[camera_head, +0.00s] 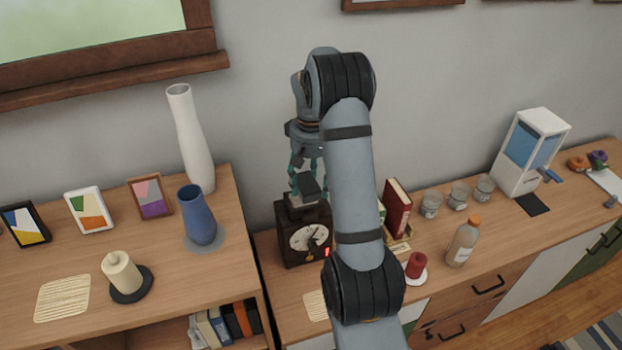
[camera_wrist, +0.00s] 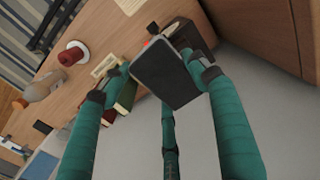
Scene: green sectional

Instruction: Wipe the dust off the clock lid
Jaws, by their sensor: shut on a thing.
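The clock (camera_head: 291,255) is a dark brown box with a round white dial, standing on the right-hand wooden cabinet near the wall. My gripper (camera_head: 308,177) is above its top, pointing down, shut on a dark grey block (camera_head: 308,189). In the wrist view the block (camera_wrist: 165,76) sits between the teal fingers and covers much of the clock (camera_wrist: 178,34). The block is at or just above the clock lid; I cannot tell if they touch. Dust on the lid cannot be made out.
Right of the clock stand red books (camera_head: 397,208), a red candle (camera_head: 416,265), glass jars (camera_head: 459,195), a bottle (camera_head: 463,241) and a white dispenser (camera_head: 530,150). On the left cabinet are a blue vase (camera_head: 197,216), a white vase (camera_head: 190,140) and frames (camera_head: 90,210). The wall is close behind.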

